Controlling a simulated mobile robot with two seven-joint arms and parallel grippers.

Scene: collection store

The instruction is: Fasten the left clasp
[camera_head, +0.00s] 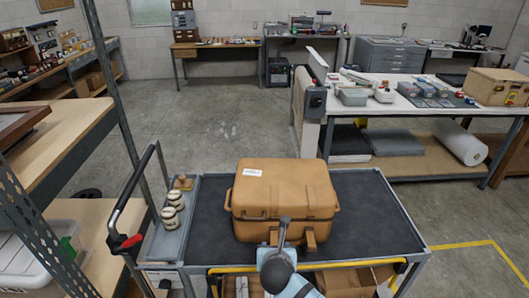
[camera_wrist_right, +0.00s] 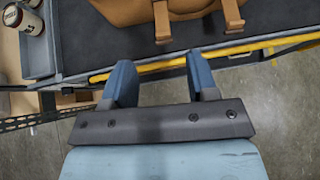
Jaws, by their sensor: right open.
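A tan case (camera_head: 285,192) with a closed lid and a white label stands on the dark top of a cart. Its left clasp (camera_wrist_right: 162,22) and right clasp (camera_wrist_right: 233,16) show on its front side in the right wrist view, with their lower ends sticking out from the case. I cannot tell how firmly either one sits. My right gripper (camera_wrist_right: 161,63) is open and empty, its two blue fingers spread just short of the left clasp and apart from it. In the head view my right gripper (camera_head: 284,232) partly hides the left clasp. My left gripper is out of view.
The cart has a yellow front rail (camera_head: 340,264) and a side tray with small jars (camera_head: 172,208). A shelf rack (camera_head: 60,150) stands close on the left. A white table (camera_head: 400,98) with objects is at the back right. The floor behind the cart is clear.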

